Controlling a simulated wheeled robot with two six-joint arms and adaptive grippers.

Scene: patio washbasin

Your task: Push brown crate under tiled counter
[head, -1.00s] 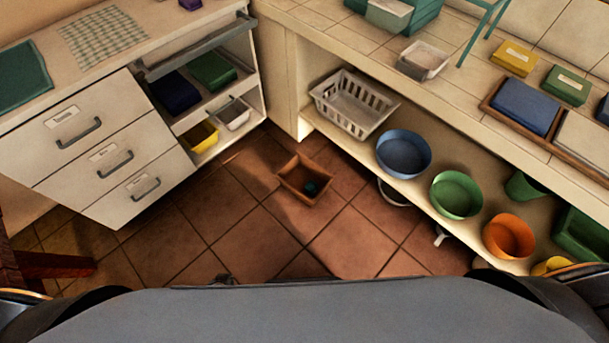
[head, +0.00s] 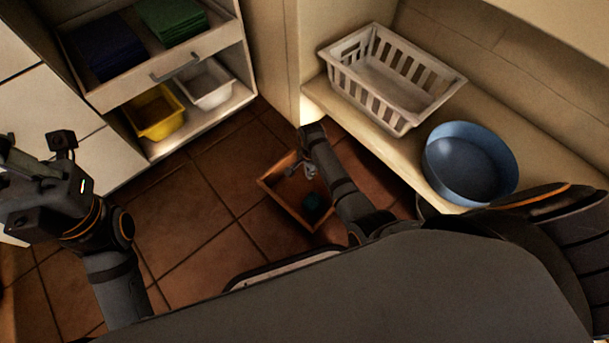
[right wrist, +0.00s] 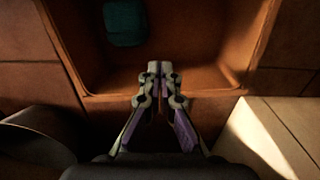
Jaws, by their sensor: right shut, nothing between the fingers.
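The brown crate (head: 284,207) stands on the floor tiles, with a small teal object (head: 313,203) inside. It also shows in the right wrist view (right wrist: 205,82), with the teal object (right wrist: 125,22) in it. My right gripper (head: 304,168) reaches down over the crate and hides part of it. In the right wrist view my right gripper (right wrist: 160,68) is shut and empty, its tips overlapping the crate's near wall; I cannot tell whether they touch it. The tiled counter (head: 560,25) shows only its edge at upper right. My left gripper (head: 45,185) is at the left; its fingers are unclear.
Under the counter, a low shelf (head: 400,160) holds a white basket (head: 395,80) and a blue bowl (head: 470,163). A drawer unit at upper left has a yellow bin (head: 155,112) and a white bin (head: 205,85). Floor left of the crate is clear.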

